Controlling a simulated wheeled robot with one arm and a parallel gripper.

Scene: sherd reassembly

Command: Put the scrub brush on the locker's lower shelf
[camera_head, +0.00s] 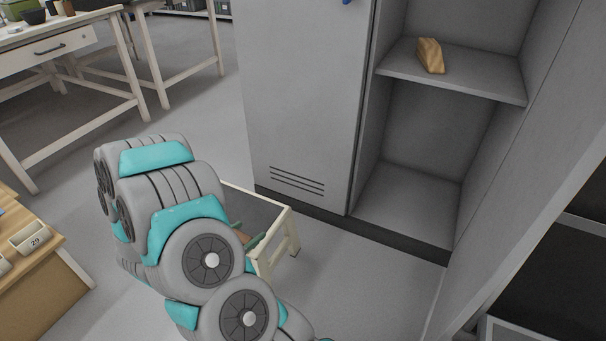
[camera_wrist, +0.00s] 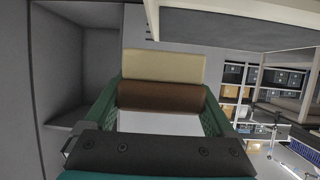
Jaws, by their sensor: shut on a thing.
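The scrub brush, with a brown back (camera_wrist: 160,97) and a cream bristle block (camera_wrist: 163,67), is between the green fingers of my gripper (camera_wrist: 162,88) in the wrist view. My gripper is shut on it. In the head view my arm hides most of the gripper and brush; only a green finger edge and a bit of brown show. The grey locker (camera_head: 305,90) stands open on its right side. Its upper shelf (camera_head: 485,80) holds a tan wedge-shaped thing (camera_head: 430,55). The lower shelf (camera_head: 408,205), at the compartment's bottom, looks bare.
A low cream-framed stand (camera_head: 277,232) is beside my gripper, in front of the locker's closed door panel. A work table (camera_head: 70,50) stands at the back left. The floor before the open compartment is clear.

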